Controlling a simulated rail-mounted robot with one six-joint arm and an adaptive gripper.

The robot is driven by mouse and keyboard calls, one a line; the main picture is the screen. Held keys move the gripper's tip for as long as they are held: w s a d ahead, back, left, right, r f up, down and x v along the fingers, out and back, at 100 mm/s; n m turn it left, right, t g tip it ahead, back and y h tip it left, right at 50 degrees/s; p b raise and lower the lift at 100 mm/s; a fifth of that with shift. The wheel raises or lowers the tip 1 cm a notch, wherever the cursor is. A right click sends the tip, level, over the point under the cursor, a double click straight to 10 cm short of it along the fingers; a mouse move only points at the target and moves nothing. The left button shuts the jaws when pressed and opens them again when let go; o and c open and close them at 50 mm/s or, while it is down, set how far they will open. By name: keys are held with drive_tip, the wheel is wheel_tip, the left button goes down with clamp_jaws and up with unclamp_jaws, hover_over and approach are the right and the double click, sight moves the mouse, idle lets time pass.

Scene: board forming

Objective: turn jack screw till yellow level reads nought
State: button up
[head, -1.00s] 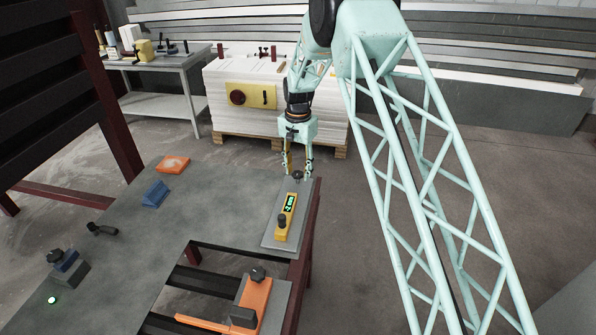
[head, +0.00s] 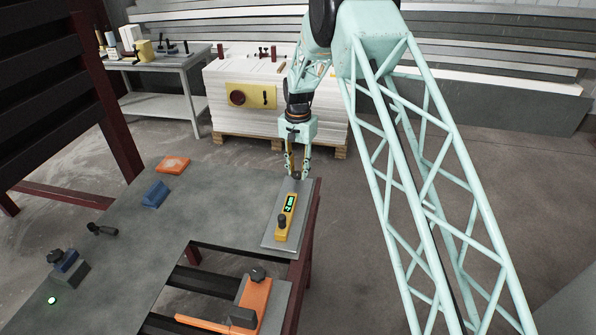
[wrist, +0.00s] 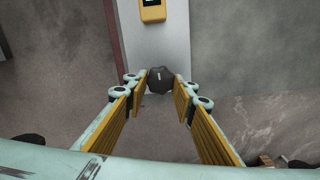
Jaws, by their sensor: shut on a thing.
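The jack screw has a dark lobed knob (wrist: 160,80) with a small pale mark on top, at the far end of a grey plate (head: 270,240) on the table's right corner. My gripper (head: 297,177) points down over that end of the plate, and its fingers are shut on the knob from both sides. The yellow level (head: 287,215) lies on the plate nearer the camera, with a lit green display too small to read surely. Its end also shows in the wrist view (wrist: 153,12).
An orange clamp (head: 255,295) with a dark knob stands by the table's cut-out. A blue block (head: 155,194), an orange block (head: 173,165) and a black handle (head: 102,229) lie on the left part. The floor right of the table is clear.

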sight(297, 173)
drive_tip(key=n, duration=1)
drive_tip(key=shift+s+a+n, duration=0.1)
drive_tip(key=shift+a+n, duration=0.05)
drive_tip(key=shift+n, duration=0.25)
drive_tip(key=shift+f, duration=0.1)
idle(0.4)
drive_tip(key=o, duration=0.8)
drive_tip(key=shift+o, duration=0.2)
drive_tip(key=shift+r, duration=0.25)
wheel_tip(297, 173, up, 12)
drive_tip(key=shift+f, duration=0.2)
